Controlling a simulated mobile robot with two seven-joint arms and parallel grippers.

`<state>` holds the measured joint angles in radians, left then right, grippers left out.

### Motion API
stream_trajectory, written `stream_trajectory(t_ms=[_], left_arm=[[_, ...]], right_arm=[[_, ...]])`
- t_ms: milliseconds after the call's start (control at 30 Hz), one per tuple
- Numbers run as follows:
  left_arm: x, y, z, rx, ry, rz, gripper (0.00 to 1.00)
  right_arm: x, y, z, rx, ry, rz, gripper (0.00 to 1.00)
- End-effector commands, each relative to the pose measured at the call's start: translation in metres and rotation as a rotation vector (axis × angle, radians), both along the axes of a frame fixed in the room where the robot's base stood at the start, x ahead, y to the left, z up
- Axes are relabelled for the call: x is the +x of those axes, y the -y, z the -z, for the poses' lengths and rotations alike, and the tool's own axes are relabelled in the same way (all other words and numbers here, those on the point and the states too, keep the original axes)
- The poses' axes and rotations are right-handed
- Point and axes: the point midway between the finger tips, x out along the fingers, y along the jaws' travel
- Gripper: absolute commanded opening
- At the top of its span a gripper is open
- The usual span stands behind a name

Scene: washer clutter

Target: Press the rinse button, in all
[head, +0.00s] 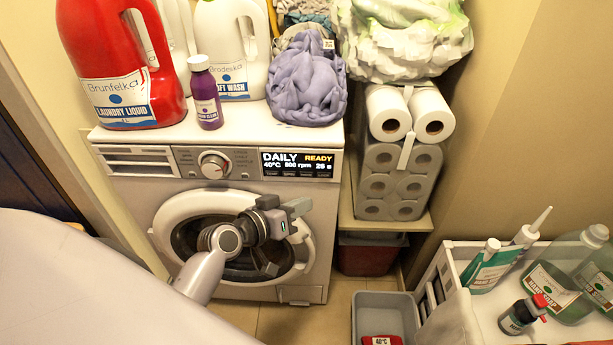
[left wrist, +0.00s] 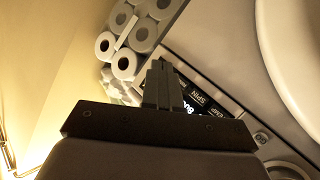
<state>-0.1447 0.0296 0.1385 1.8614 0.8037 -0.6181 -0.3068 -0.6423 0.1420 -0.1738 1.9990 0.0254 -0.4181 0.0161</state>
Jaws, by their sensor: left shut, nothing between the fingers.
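The washer (head: 135,185) has a dark display (head: 298,160) reading DAILY, READY, 40°C, 800 rpm and 26 s. A row of small buttons (head: 297,173) runs under the display, with labels too small to read here, so I cannot pick out the rinse button. My left gripper (head: 298,207) is shut and empty, in front of the door's upper right and below the display. In the left wrist view, the shut fingers (left wrist: 163,88) cover part of the panel, and a label like SPIN (left wrist: 197,97) shows beside them. My right gripper is not in view.
A program knob (head: 213,165) sits left of the display. A red laundry bottle (head: 120,60), purple bottle (head: 205,97), white bottle (head: 232,50) and purple cloth (head: 307,85) stand on top. Paper rolls (head: 390,180) are at the right. A grey bin (head: 385,305) is on the floor.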

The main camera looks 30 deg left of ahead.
Motion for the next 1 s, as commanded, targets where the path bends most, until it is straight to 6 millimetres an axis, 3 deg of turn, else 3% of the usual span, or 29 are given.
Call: stream_trajectory(t_ms=[200, 400, 1000], left_arm=[[0.029, -0.014, 0.002, 0.001, 0.001, 0.0, 0.0], [0.045, -0.021, 0.001, 0.001, 0.001, 0.001, 0.0], [0.049, -0.024, 0.0, 0.0, -0.001, 0.0, 0.0]], right_arm=[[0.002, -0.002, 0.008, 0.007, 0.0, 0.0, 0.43], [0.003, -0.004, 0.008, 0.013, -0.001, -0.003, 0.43], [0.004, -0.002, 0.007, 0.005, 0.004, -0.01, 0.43]])
